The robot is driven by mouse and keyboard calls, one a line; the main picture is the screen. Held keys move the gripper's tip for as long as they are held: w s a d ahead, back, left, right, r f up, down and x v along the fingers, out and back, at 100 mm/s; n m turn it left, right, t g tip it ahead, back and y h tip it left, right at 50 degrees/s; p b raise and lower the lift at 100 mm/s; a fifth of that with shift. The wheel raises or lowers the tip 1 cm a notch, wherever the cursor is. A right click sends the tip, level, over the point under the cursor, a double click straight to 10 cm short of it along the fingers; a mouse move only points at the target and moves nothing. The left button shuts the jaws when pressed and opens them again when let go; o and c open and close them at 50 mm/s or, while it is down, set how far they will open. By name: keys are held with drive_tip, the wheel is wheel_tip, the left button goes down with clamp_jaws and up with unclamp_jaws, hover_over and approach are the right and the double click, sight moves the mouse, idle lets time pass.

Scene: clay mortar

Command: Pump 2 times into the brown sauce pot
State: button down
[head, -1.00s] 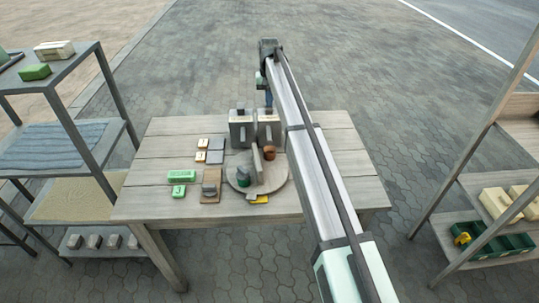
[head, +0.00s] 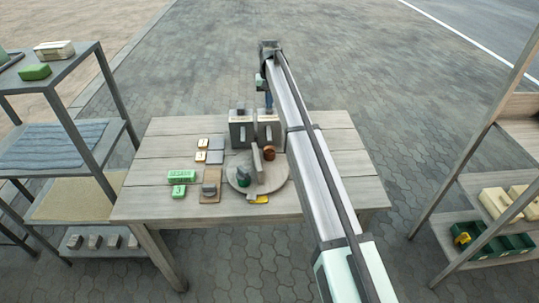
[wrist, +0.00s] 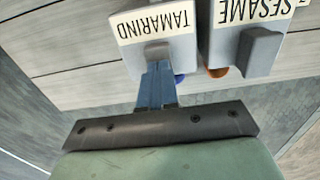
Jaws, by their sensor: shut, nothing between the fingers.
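Two grey dispensers stand side by side at the back of the table. The right one is labelled TAMARIND (wrist: 160,26) in the wrist view, and the left one SESAME (wrist: 250,22); they also show in the head view, right (head: 268,134) and left (head: 241,134). My gripper (head: 268,104) is shut and empty above the right dispenser. In the wrist view its blue fingers (wrist: 157,68) are at the grey top piece of the TAMARIND dispenser; I cannot tell whether they touch it. The brown sauce pot (head: 269,153) sits on the round turntable (head: 272,187) before the right dispenser, behind an upright panel (head: 257,161).
A dark green pot (head: 243,175) sits on the turntable's front left. Green blocks (head: 181,177), small cards (head: 202,143) and a brown board (head: 210,196) lie to its left. A yellow piece (head: 262,199) lies at the front edge. Shelves stand on both sides.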

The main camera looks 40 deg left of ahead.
drive_tip(key=shift+r, duration=1.5)
wheel_tip(320, 180, up, 5)
idle(0.5)
idle(0.4)
